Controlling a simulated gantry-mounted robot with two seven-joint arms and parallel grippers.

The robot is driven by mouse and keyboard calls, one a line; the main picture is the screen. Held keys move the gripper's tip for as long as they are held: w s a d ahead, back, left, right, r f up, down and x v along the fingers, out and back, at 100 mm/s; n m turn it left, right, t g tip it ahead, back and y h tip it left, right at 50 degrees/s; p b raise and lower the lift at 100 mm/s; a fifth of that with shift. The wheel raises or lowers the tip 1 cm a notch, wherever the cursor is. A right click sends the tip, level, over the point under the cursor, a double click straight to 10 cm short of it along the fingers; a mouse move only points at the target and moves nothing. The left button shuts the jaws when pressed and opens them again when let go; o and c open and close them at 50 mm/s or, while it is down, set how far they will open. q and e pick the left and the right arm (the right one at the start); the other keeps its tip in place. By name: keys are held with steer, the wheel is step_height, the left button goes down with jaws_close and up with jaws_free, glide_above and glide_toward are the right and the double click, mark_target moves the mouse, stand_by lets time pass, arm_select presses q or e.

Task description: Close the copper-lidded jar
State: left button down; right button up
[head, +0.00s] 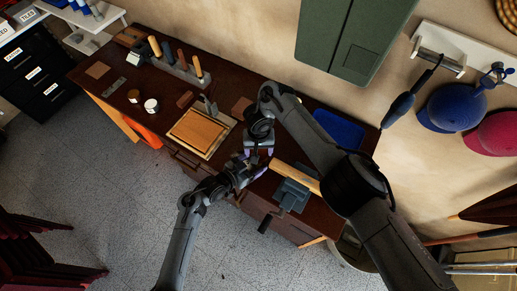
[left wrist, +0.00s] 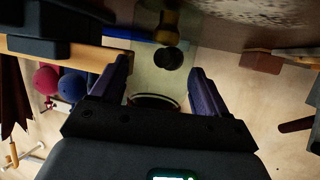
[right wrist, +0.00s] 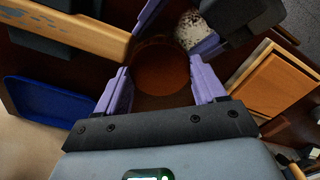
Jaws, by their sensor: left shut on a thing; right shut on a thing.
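My right gripper (head: 259,152) points down over the front part of the bench and is shut on a round copper-brown lid (right wrist: 162,68), seen from above between its purple fingers. My left gripper (head: 253,164) comes in from the front left, just below the right one. Its fingers, on either side of the same spot, are shut on the jar. In the left wrist view, a dark round rim with a copper edge (left wrist: 156,101) shows between the left fingers. The jar body is mostly hidden. Whether lid and jar touch, or the lid is seated, I cannot tell.
A vise (head: 291,194) with a wooden board (head: 295,177) is close right of the grippers. A blue tray (head: 339,130) is behind at right. Two small jars (head: 151,105) and a tool rack (head: 182,68) stand farther left.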

arm_select(q)
steer(key=shift+a, duration=0.1)
arm_select(e)
steer(key=m, duration=0.5)
arm_select(q)
steer(key=shift+f, duration=0.1)
arm_select(e)
steer(key=m, duration=0.6)
steer(key=shift+m, duration=0.3)
steer(key=shift+a+m, duration=0.4)
steer(key=shift+m, duration=0.6)
steer(key=shift+a+m, duration=0.35)
steer(key=shift+m, duration=0.15)
arm_select(q)
steer(key=shift+s+d, duration=0.1)
steer(key=shift+d, duration=0.1)
arm_select(e)
steer(key=shift+w+a+r, duration=0.1)
steer(key=shift+w+r, duration=0.05)
steer(key=o, duration=1.1)
arm_select(q)
jaws_free()
steer(key=shift+a, duration=0.1)
steer(key=shift+a, duration=0.1)
